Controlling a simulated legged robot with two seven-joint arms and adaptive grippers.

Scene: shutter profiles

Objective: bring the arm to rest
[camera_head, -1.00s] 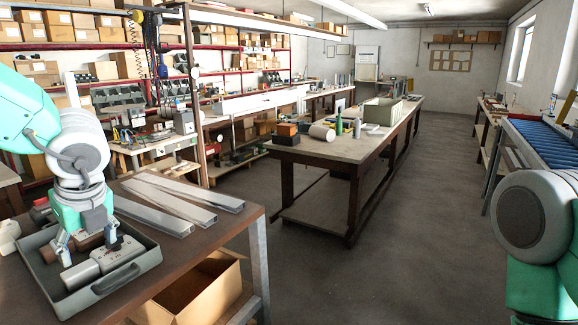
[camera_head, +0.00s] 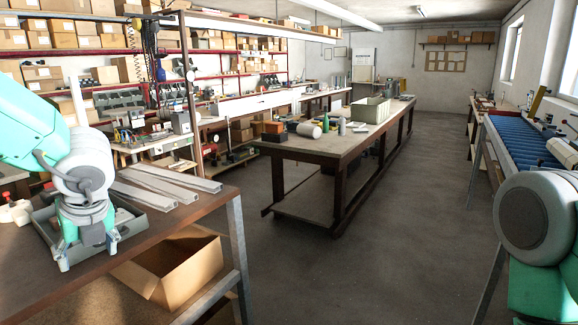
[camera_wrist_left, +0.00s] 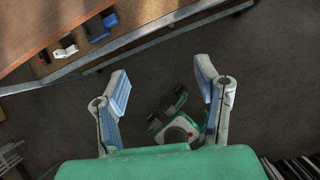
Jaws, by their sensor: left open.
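My left gripper (camera_head: 88,252) hangs fingers down in the head view, at the near edge of the brown workbench (camera_head: 195,210). Its fingers are spread and nothing is between them. In the left wrist view the open fingers (camera_wrist_left: 162,85) frame bare floor and a green and grey part, probably of my own body. The bench edge (camera_wrist_left: 150,38) crosses the top of that view, apart from the fingers. My right arm shows at the right of the head view, its gripper out of frame.
A grey tray (camera_head: 143,226) lies behind my left gripper, its contents mostly hidden. Several metal profiles (camera_head: 165,186) lie beside it. An open cardboard box (camera_head: 180,268) sits under the bench top. A long table (camera_head: 345,145) stands beyond. The floor between is clear.

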